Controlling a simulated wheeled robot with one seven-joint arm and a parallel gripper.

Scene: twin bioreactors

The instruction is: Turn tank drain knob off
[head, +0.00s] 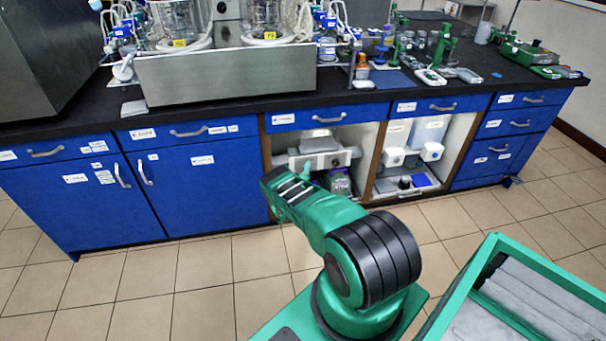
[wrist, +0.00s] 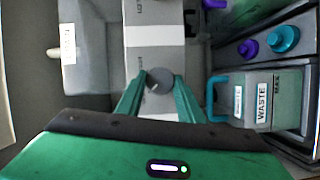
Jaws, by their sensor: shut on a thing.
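The tank drain knob (wrist: 159,81) is a round dark grey knob with a light mark on its face, in the wrist view. It sits on a grey and white unit (wrist: 150,38) inside the open lower cabinet. My gripper (wrist: 159,88) has its green fingers on either side of the knob and is shut on it. In the head view the same unit (head: 322,158) shows in the cabinet. My gripper and arm reach toward it from the front, and the knob itself cannot be made out there.
Purple and teal caps (wrist: 285,40) are farther right. The blue bench cabinets (head: 201,185) flank the open bay. Tiled floor (head: 200,270) is clear in front.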

